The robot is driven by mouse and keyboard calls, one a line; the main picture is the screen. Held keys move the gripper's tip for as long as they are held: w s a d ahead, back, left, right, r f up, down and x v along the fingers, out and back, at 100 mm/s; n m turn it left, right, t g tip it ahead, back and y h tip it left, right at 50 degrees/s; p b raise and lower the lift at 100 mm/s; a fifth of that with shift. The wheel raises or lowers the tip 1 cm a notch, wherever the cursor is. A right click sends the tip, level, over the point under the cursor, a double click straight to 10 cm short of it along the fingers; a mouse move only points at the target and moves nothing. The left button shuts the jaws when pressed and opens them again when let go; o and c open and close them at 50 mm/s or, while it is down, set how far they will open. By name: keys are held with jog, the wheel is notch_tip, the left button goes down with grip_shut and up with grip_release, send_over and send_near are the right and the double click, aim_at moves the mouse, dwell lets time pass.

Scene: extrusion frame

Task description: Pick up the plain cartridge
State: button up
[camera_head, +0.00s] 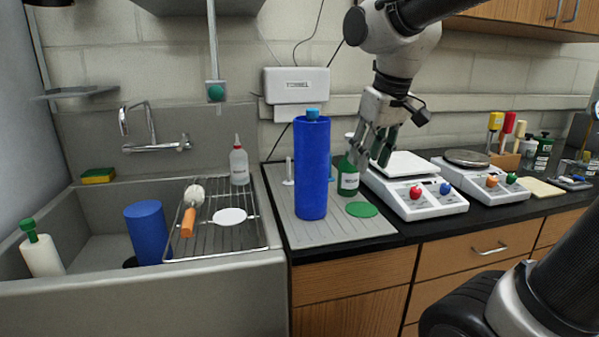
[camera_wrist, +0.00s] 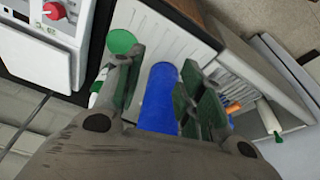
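Two blue cylinders are in the head view; which one is the plain cartridge I cannot tell for sure. A tall blue cylinder (camera_head: 311,172) with a lighter blue cap stands upright on the ridged drain mat (camera_head: 336,228). A shorter, plain-looking blue cylinder (camera_head: 146,232) stands in the sink. My gripper (camera_head: 372,150) is open and empty, to the right of the tall cylinder near its upper part, apart from it in the head view. In the wrist view a blue cylinder (camera_wrist: 159,92), apparently the tall one, shows between the spread fingers; its lower part there is hidden by my gripper.
A green bottle (camera_head: 348,178) and a green disc (camera_head: 361,210) are close to the tall cylinder. Two white scales (camera_head: 424,205) stand to the right. A wire rack (camera_head: 218,243) with a brush and white disc is left. The mat's front is clear.

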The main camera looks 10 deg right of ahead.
aim_at(313, 109)
jog(key=w+a+r, duration=0.2)
jog(key=w, duration=0.1)
jog(key=w+a+r, duration=0.2)
jog(key=w, duration=0.1)
jog(key=w+a+r, duration=0.3)
jog(key=w, duration=0.1)
jog(key=shift+t, duration=0.4)
jog(key=w+r, duration=0.1)
jog(key=w+a+r, duration=0.1)
jog(key=r, duration=0.1)
jog(key=shift+w+r, duration=0.2)
jog(key=shift+w, duration=0.05)
jog(key=w+f+m, duration=0.2)
jog(key=f, duration=0.1)
jog(key=shift+w+d, duration=0.15)
jog(key=shift+w, duration=0.25)
jog(key=shift+w+f, duration=0.25)
jog(key=shift+f, duration=0.15)
grip_shut()
